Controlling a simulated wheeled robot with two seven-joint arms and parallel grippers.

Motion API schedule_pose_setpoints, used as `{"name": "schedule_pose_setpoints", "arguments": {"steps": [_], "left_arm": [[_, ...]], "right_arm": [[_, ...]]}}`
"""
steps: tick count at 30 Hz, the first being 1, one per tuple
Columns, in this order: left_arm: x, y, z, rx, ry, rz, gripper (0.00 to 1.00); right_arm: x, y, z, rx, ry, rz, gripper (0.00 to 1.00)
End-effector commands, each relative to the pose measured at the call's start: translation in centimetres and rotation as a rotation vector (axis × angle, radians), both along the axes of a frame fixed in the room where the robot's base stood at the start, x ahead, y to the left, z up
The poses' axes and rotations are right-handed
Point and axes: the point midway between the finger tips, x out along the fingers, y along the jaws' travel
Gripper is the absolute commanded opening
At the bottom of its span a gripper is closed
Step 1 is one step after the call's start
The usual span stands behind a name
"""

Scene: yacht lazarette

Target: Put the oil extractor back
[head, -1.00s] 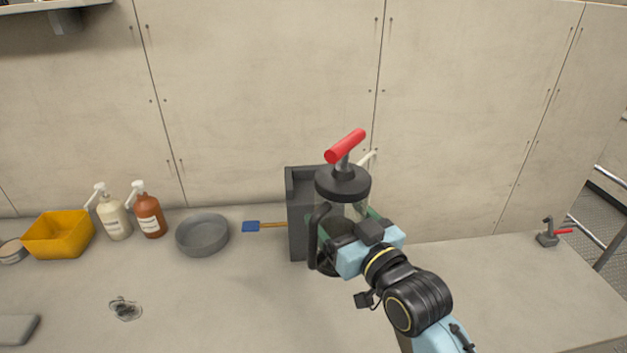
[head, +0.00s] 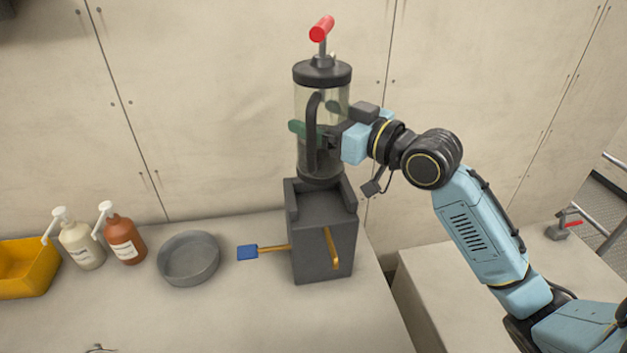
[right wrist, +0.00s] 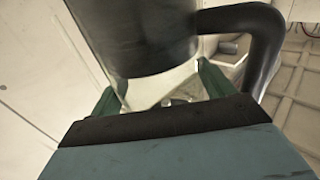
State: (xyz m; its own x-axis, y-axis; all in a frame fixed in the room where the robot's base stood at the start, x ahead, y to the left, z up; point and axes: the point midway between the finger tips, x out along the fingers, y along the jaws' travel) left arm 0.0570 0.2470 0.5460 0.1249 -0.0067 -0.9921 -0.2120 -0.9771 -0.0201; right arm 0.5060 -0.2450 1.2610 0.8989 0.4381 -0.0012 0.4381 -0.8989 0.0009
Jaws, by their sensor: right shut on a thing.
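The oil extractor (head: 321,85) is a clear cylinder with black top and bottom caps, a black curved side handle and a red T-handle on top. My right gripper (head: 318,131) is shut around its body from the right and holds it upright. In the right wrist view the extractor (right wrist: 135,35) fills the upper middle, between the green fingers of my right gripper (right wrist: 160,92). A dark grey box-like holder (head: 322,250) with raised sides stands on the counter. The extractor's base appears above and behind its top; whether they touch is unclear. My left gripper is not in view.
A blue-ended tool (head: 248,253) lies left of the holder. Farther left are a grey round pan (head: 188,258), a brown pump bottle (head: 122,236), a cream pump bottle (head: 77,242) and a yellow bin (head: 24,268). A gap separates the counter from another surface at right.

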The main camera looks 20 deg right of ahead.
Motion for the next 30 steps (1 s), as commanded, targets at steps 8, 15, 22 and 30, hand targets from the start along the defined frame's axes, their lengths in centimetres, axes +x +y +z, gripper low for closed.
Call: {"name": "schedule_pose_setpoints", "arguments": {"steps": [8,15,22,30], "left_arm": [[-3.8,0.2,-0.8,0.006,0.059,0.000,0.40],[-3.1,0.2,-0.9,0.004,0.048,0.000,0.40],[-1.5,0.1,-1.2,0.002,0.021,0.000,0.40],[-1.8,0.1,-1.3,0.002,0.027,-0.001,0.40]], "right_arm": [[-0.1,0.0,-4.5,0.004,-0.002,-0.001,0.28],[-0.1,0.0,-6.3,0.004,-0.001,-0.001,0.28],[-0.1,0.0,-8.8,0.003,-0.004,-0.002,0.28],[-0.1,0.0,-8.8,0.003,-0.005,-0.002,0.28]]}}
